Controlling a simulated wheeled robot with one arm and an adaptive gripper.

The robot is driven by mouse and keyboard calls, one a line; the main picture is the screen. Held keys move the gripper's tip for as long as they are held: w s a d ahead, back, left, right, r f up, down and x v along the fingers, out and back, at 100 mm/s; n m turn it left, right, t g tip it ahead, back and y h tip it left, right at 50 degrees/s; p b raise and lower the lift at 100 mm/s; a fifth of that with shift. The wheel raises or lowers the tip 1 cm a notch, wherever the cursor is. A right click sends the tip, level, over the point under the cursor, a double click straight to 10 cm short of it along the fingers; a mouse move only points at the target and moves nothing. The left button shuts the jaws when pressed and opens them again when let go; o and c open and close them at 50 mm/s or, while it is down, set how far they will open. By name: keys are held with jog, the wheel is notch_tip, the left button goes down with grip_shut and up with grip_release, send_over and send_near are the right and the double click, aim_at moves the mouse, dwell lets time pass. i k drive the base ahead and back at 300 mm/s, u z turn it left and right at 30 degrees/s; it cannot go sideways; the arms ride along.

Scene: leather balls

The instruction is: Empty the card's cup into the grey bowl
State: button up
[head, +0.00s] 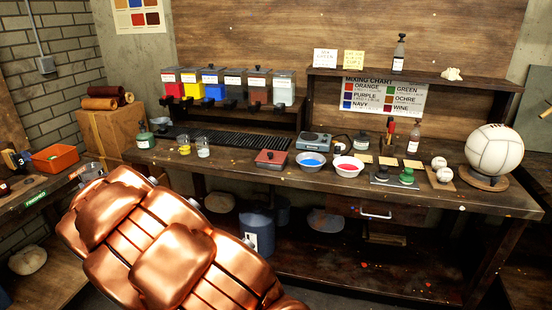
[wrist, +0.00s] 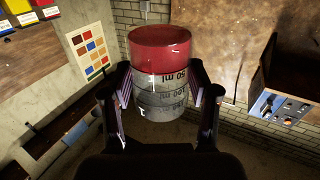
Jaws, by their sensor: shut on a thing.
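In the wrist view my gripper (wrist: 161,84) is shut on a clear cup (wrist: 160,100) with millilitre marks, one finger on each side. Red shows at the end of the cup (wrist: 160,50) towards the top of the picture; I cannot tell its tilt. In the head view my copper arm fills the lower left and the gripper cannot be made out clearly. On the bench stand a pale grey bowl of blue (head: 310,161) and a whitish bowl of red (head: 348,166). Two note cards, one whitish (head: 325,59) and one yellow (head: 354,60), are above the shelf.
Colour dispensers (head: 230,88) stand at the back of the bench, behind a dark grille (head: 230,142). A yellow cup (head: 184,149) and a clear cup (head: 203,150) stand near the front edge. A scale (head: 314,141), a red device (head: 271,159) and a large white ball (head: 494,150) are further right.

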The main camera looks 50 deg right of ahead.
aim_at(309, 162)
jog(key=z, duration=0.85)
